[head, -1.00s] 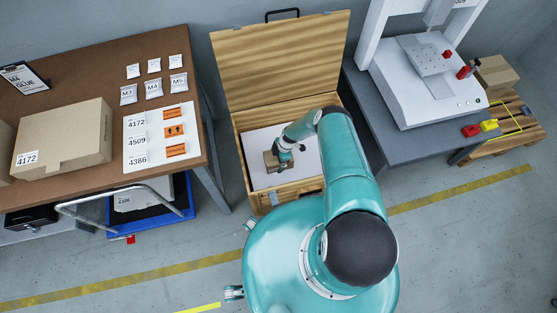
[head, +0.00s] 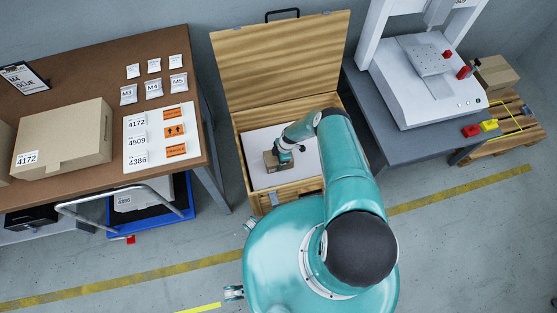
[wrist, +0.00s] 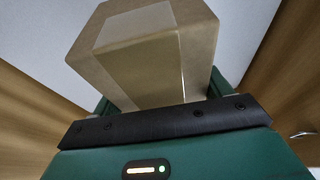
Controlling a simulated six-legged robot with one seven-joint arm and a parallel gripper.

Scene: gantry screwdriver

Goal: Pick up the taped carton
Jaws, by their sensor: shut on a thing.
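The taped carton (head: 270,161) is a small brown box inside the open wooden crate (head: 284,193). In the wrist view the carton (wrist: 140,50) fills the upper middle, with a band of tape over its top and front face. My gripper (head: 284,157) is shut on the carton, reaching down into the crate from above. In the wrist view the green fingers show on both sides of the carton, partly hidden behind it and the black bar. Whether the carton touches the white crate floor (head: 258,142) cannot be told.
The crate's lid (head: 282,62) stands open at the back. A brown workbench (head: 70,80) with a large carton (head: 65,138) stands left. A grey table (head: 425,142) with a white machine (head: 425,85) stands right. The crate walls surround the gripper closely.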

